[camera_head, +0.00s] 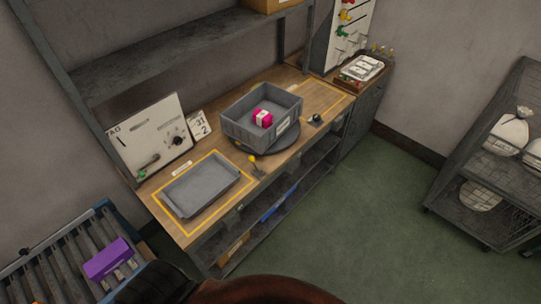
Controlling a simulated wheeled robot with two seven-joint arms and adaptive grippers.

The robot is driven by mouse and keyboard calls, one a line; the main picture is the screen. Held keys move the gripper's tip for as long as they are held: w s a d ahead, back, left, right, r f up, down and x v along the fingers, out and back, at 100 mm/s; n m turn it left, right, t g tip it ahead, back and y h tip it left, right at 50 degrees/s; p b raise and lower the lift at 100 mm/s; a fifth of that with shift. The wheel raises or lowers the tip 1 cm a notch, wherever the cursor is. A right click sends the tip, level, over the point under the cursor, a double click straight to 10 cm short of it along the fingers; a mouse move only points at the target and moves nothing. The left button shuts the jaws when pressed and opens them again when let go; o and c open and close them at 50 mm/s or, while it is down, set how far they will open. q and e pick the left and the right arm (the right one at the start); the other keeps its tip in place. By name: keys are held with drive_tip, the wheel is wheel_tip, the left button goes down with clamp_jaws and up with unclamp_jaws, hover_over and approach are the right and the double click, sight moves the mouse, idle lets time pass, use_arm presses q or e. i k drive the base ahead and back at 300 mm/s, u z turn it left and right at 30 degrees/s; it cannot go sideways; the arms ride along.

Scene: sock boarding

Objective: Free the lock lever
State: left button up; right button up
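A small upright lever with a yellow knob (252,159) stands at the bench's front edge, between the grey tray and the round turntable. It may be the lock lever; its catch is too small to make out. A dark turntable (284,140) carries a grey crate (247,134) with a pink bundle (263,119) in it. A small black fitting (315,119) sits on the bench right of the turntable. Neither of my grippers is in view.
A shallow grey tray (202,186) lies inside a yellow outline on the wooden bench. A white panel (151,139) leans behind it. A roller conveyor with a purple box (107,259) is at lower left. A wire cart (480,165) stands at right; green floor between is clear.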

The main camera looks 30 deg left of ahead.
sight(252, 159)
drive_tip(key=u, duration=0.2)
drive_tip(key=i, duration=0.65)
drive_tip(key=u, duration=1.05)
drive_tip(key=i, duration=0.5)
drive_tip(key=u, duration=1.8)
